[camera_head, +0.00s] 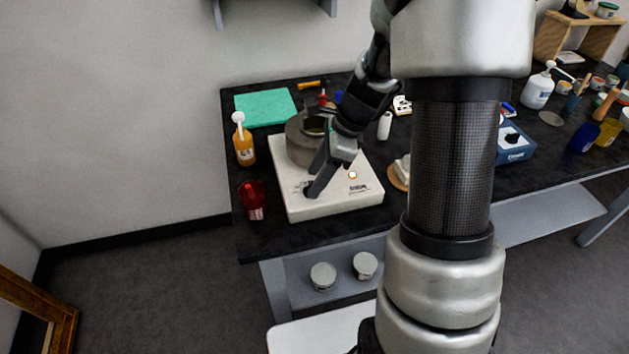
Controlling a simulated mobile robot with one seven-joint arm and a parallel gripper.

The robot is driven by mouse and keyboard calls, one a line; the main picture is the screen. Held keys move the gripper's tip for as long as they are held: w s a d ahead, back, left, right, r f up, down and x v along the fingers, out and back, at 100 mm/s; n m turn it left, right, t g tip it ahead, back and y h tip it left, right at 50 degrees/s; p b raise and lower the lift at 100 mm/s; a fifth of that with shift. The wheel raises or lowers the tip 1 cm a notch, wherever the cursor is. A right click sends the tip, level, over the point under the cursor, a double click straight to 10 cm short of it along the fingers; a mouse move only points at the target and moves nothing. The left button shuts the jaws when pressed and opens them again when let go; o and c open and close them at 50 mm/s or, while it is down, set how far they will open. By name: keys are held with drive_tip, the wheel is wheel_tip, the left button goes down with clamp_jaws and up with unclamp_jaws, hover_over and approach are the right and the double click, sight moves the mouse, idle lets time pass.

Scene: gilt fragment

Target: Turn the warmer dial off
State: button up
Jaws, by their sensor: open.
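The warmer (336,203) is a white box on the black worktop, with a round grey metal pot on its rear part. A dark dial (308,187) shows in part on its front left top, largely hidden by my fingers. A small pale yellow light (352,175) shows to the right of it. My gripper (313,184) is open and tilted down over the warmer, with its fingertips at the dial. I cannot tell whether they touch it or which way the dial is turned.
An orange pump bottle (244,147) and a red glass (254,201) stand left of the warmer. A green mat (265,108) lies behind. A white cylinder (385,125) and a blue box (514,143) stand to the right. My arm hides part of the worktop.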

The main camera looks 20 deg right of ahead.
drive_tip(key=shift+a+f, duration=0.25)
drive_tip(key=shift+f, duration=0.4)
drive_tip(key=c, duration=1)
drive_tip(key=shift+c, duration=0.2)
